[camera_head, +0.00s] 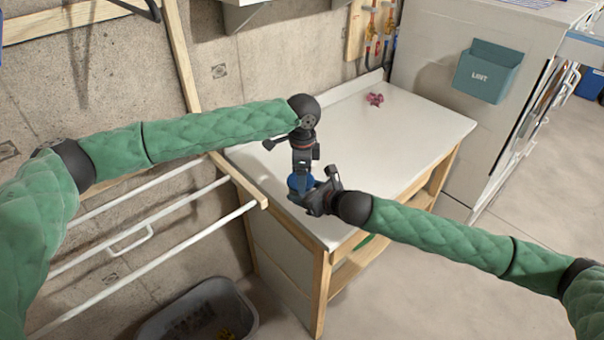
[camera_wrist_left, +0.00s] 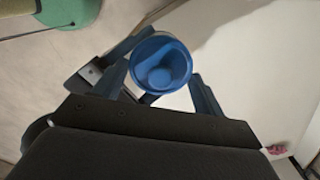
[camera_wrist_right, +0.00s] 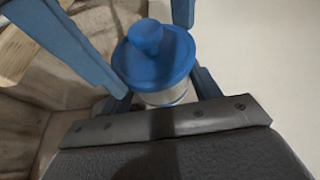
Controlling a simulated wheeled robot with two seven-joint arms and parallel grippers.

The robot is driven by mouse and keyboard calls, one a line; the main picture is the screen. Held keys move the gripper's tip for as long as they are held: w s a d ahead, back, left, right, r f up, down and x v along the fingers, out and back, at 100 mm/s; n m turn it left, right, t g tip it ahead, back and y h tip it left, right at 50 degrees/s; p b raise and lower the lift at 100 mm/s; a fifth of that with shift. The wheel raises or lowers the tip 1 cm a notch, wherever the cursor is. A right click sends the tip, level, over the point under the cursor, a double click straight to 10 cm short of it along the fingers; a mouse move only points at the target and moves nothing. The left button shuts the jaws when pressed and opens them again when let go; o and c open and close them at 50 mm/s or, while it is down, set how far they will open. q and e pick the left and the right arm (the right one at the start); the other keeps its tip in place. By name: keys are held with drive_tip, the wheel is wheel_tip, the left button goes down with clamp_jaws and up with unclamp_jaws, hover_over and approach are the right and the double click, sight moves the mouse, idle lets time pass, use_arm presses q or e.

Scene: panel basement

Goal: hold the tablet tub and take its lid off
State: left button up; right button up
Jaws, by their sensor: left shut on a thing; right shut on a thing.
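The tablet tub (camera_wrist_right: 165,98) has a pale, clear-looking body under a round blue lid (camera_wrist_right: 155,55) with a knob on top. In the right wrist view the lid appears seated on the tub. My right gripper (camera_wrist_right: 162,95) is shut on the tub body from the side. My left gripper (camera_head: 304,168) reaches down from above and is shut on the lid, which also shows between its fingers in the left wrist view (camera_wrist_left: 160,60). In the head view the grippers (camera_head: 320,190) hide most of the tub, above the bench's near left end.
The white bench top (camera_head: 390,135) is mostly clear, with a small pink item (camera_head: 375,99) at the back. A drying rack (camera_head: 150,235) and a grey basket (camera_head: 200,312) are at lower left. A teal lint bin (camera_head: 488,72) hangs at right.

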use_arm(q)
drive_tip(key=shift+r, duration=0.2)
drive_tip(key=shift+r, duration=0.35)
drive_tip(key=shift+r, duration=0.55)
idle(0.3)
